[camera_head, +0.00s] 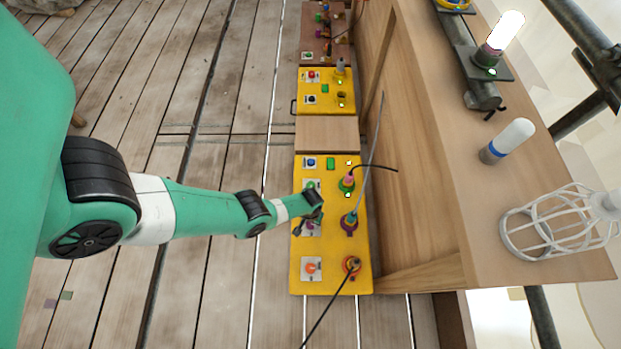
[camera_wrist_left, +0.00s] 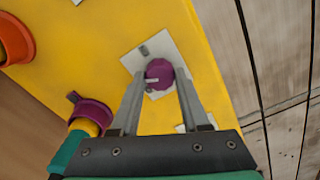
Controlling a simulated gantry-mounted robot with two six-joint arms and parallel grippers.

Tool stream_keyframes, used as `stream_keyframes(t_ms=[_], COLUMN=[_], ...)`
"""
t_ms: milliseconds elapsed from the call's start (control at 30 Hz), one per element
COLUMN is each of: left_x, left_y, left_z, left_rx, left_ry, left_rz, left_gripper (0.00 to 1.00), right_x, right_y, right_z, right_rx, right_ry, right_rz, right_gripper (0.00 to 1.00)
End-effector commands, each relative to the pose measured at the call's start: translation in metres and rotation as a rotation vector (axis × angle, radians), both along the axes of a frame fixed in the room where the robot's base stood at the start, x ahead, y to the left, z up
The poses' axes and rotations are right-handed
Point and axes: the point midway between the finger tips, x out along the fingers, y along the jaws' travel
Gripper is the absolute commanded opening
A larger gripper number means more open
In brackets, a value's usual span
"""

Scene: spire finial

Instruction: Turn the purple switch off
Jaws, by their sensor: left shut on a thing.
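The purple switch (camera_wrist_left: 159,74) is a round knob on a pale square plate on the yellow panel. In the left wrist view it sits between the fingertips of my left gripper (camera_wrist_left: 160,82), which is shut on it. A small light mark shows on the knob. In the head view my left gripper (camera_head: 309,212) reaches the yellow panel (camera_head: 325,280) and mostly covers the purple switch (camera_head: 312,228). My right gripper is not in view.
Beside the switch is a purple socket (camera_head: 349,221) with a plug and cable. An orange switch (camera_head: 311,268) and orange socket (camera_head: 352,265) lie nearer the panel's bottom end. A wooden bench (camera_head: 440,190) with lamps stands to the right.

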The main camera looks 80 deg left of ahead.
Motion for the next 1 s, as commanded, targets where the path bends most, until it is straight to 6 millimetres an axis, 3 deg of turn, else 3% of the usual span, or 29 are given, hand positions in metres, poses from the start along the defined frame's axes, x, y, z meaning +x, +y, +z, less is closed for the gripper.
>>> stream_keyframes(t_ms=[500,1000], left_x=[-0.0015,-0.0016], left_y=[-0.0004,-0.0004], left_z=[-0.0018,-0.0019], left_rx=[0.000,0.000], left_ry=[0.002,0.001], left_rz=[0.385,0.477], left_gripper=[0.00,0.00], right_x=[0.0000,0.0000], right_y=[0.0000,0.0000], right_z=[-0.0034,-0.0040], right_rx=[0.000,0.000], right_ry=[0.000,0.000], right_rz=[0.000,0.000], right_gripper=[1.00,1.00])
